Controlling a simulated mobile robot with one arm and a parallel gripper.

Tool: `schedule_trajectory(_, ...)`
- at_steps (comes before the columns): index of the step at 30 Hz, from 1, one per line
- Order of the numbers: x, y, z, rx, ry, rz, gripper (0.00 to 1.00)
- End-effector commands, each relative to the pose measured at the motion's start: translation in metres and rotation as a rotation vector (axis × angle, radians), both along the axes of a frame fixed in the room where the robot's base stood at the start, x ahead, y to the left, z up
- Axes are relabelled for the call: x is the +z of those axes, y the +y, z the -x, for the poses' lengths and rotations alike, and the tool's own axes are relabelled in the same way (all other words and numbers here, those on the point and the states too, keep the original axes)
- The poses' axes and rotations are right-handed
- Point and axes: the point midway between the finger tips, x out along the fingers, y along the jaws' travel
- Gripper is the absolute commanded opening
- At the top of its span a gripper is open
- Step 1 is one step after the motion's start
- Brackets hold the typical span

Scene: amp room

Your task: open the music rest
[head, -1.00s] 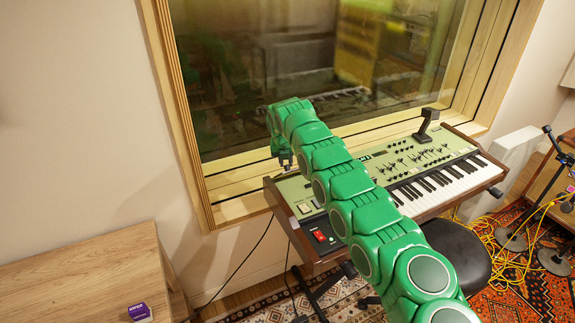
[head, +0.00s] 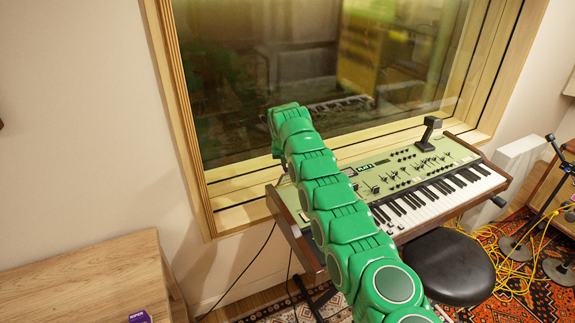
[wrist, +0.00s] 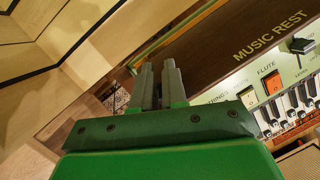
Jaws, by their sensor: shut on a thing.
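The music rest (wrist: 225,52) is a dark brown panel with "MUSIC REST" lettering, running from the middle to the upper right of the wrist view. My gripper (wrist: 159,80) is at the panel's left end, its two grey fingers close together and shut on its edge. The exact contact is hard to see between the fingers. In the head view the rest belongs to the green-topped keyboard (head: 399,172) by the window. My green arm reaches over the keyboard's left part there and hides the gripper and the rest.
A wooden table (head: 85,280) with a purple box (head: 139,317) stands at lower left. A black stool (head: 449,267) is in front of the keyboard. The window (head: 330,75) is close behind it. Yellow cables (head: 515,268) and stands are at right.

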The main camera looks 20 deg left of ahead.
Motion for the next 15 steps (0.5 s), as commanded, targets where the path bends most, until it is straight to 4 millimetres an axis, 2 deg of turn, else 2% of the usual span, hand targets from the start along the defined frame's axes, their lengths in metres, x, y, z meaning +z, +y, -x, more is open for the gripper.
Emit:
schedule_trajectory(1,-0.0069,0.0206,0.0150,0.029,0.017,-0.007,0.00)
schedule_trajectory(14,-0.0081,0.0218,0.0158,0.030,0.019,-0.006,0.00)
schedule_trajectory(15,-0.0082,0.0218,0.0160,0.030,0.019,-0.006,0.13)
